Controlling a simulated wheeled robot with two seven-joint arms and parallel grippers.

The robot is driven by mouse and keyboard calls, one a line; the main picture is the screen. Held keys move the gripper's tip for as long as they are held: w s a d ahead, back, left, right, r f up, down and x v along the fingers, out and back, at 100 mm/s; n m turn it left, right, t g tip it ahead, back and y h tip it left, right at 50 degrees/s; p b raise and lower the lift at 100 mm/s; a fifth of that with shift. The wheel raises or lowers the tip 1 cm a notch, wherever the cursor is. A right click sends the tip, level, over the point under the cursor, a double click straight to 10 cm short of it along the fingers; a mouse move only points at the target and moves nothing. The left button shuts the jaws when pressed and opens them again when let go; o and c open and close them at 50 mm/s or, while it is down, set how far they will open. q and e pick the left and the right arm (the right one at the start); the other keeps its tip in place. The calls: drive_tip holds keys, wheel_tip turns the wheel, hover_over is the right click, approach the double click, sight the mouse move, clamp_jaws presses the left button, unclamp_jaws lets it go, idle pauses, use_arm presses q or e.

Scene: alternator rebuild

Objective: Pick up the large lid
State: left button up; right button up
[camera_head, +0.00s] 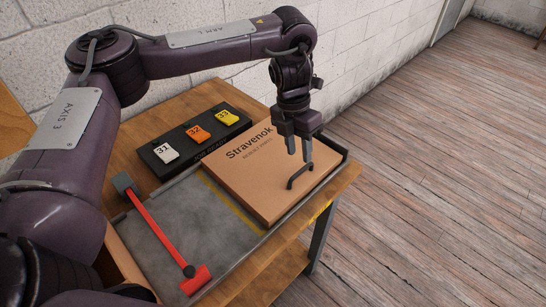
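The large lid appears to be the flat tan panel (250,185) printed "Stravenok", with a dark bar handle (299,176) near its right side. It lies in the right part of a grey tray on the wooden table. My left gripper (299,156) points down just above the handle. Its two fingers are apart with nothing visible between them. The fingertips look close to the handle, but I cannot tell whether they touch it. My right gripper is not in view.
A black holder (160,172) with tags 31, 32 and 33 stands behind the tray. A white block wall (350,50) is behind the table (180,105). Open plank floor (450,190) lies to the right.

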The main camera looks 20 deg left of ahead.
sight(302, 169)
use_arm(q)
drive_tip(key=f, duration=0.2)
drive_tip(key=shift+s+d+f+p, duration=0.2)
drive_tip(key=shift+d+f+p, duration=0.1)
drive_tip(key=shift+d+p, duration=0.1)
wheel_tip(302, 169, down, 2)
drive_tip(key=shift+w+d+f, duration=0.1)
drive_tip(key=c, duration=0.7)
clamp_jaws()
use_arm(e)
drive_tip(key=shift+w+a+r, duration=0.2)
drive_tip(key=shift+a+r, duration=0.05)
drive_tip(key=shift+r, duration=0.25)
